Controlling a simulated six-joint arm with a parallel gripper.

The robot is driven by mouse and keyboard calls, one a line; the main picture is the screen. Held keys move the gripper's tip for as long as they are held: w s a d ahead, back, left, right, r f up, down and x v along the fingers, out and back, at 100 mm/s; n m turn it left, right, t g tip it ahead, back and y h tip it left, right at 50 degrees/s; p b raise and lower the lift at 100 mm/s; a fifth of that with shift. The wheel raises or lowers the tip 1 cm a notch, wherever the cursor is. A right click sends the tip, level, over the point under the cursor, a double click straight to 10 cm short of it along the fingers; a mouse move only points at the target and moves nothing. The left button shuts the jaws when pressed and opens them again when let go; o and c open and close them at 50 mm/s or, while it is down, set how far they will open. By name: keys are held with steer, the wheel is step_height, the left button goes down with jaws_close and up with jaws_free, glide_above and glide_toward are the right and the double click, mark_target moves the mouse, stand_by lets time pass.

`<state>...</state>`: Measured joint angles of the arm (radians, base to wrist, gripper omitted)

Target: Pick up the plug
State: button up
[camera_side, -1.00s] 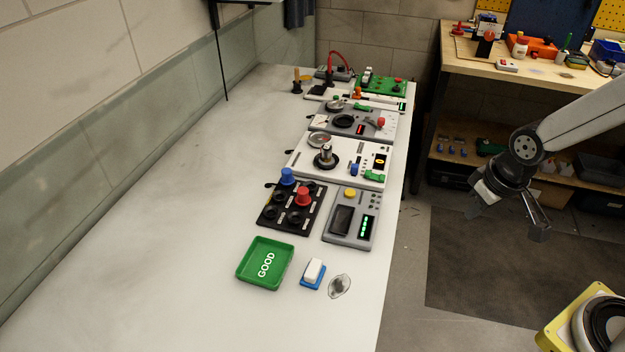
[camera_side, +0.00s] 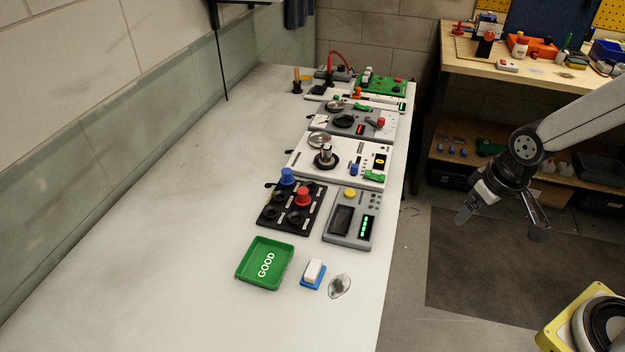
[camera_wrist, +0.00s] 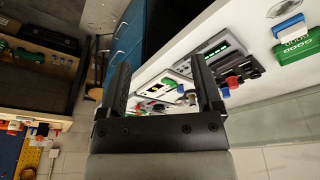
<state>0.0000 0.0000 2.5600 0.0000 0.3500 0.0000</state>
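A blue plug-like piece (camera_side: 287,176) and a red plug-like piece (camera_side: 303,197) stand upright on a black panel (camera_side: 267,221) with several round dark sockets. I cannot tell which of them is the plug meant. In the wrist view the red piece (camera_wrist: 232,82) and the black panel (camera_wrist: 254,70) show small, beyond the right finger. My gripper (camera_side: 501,226) hangs over the floor to the right of the bench, well apart from the panel. It also shows in the wrist view (camera_wrist: 160,62), its two fingers wide apart with nothing between them.
A green "GOOD" tray (camera_side: 245,274), a white block on a blue base (camera_side: 313,272) and a clear disc (camera_side: 340,286) lie at the near end. A grey console (camera_side: 343,240) sits right of the panel; more devices stand behind. The bench's left side (camera_side: 170,230) is clear.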

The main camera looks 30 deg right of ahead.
steer(key=shift+w, duration=0.1)
steer(key=m+g+y, duration=0.3)
steer(key=m+y, duration=0.2)
steer(key=m, duration=1.3)
glide_toward(303, 189)
steer(key=x, duration=0.3)
steer(key=shift+h, duration=0.3)
steer(key=shift+x, duration=3.75)
steer(key=shift+a, duration=0.15)
jaws_close()
